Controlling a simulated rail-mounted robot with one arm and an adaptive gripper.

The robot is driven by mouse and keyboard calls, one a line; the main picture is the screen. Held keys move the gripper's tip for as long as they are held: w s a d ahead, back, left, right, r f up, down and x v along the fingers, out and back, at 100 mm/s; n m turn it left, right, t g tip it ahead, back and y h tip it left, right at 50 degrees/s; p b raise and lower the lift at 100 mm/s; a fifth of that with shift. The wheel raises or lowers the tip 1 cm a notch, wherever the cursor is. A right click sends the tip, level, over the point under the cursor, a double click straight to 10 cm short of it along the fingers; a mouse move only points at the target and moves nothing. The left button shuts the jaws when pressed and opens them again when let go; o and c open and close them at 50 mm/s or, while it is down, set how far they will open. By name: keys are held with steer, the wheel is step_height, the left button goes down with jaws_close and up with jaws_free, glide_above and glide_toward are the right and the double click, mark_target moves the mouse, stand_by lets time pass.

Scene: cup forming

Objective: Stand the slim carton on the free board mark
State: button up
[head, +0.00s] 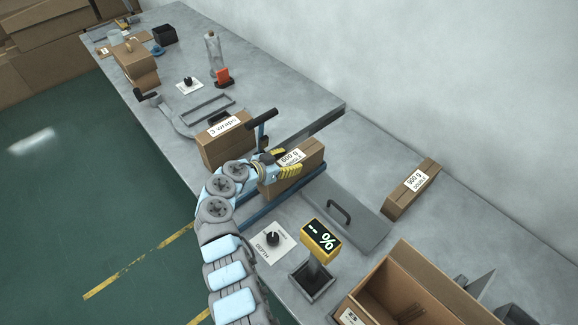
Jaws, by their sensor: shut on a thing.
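My gripper (284,164), with yellow-striped fingers, is shut on a brown carton (312,158) with a white label that seems to read 600 g. The fingers cover part of that carton, and I cannot tell whether it rests on the surface below. Another narrow brown carton (410,190), labelled about 900 g, lies on the bench to the right, apart from my gripper. I cannot tell from the labels which is the slim carton. I cannot make out a free board mark.
A box labelled wrap (225,145) stands just left of my gripper. A grey plate with a handle (365,235), a yellow percent display (320,240), a depth dial (272,240) and an open cardboard box (400,290) are near the front right. Bare bench lies toward the wall.

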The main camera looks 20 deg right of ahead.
steer(key=shift+w+d+f, duration=0.1)
steer(key=shift+w+f, duration=0.2)
steer(key=shift+f, duration=0.1)
step_height(320, 180, down, 2)
steer(key=shift+s+b, duration=0.1)
steer(key=shift+b, duration=0.2)
steer(key=shift+f+b, duration=0.15)
steer(key=shift+b, duration=0.25)
steer(key=shift+f, duration=0.1)
steer(key=o, duration=1.3)
steer(key=shift+c, duration=0.2)
steer(key=shift+p, duration=0.5)
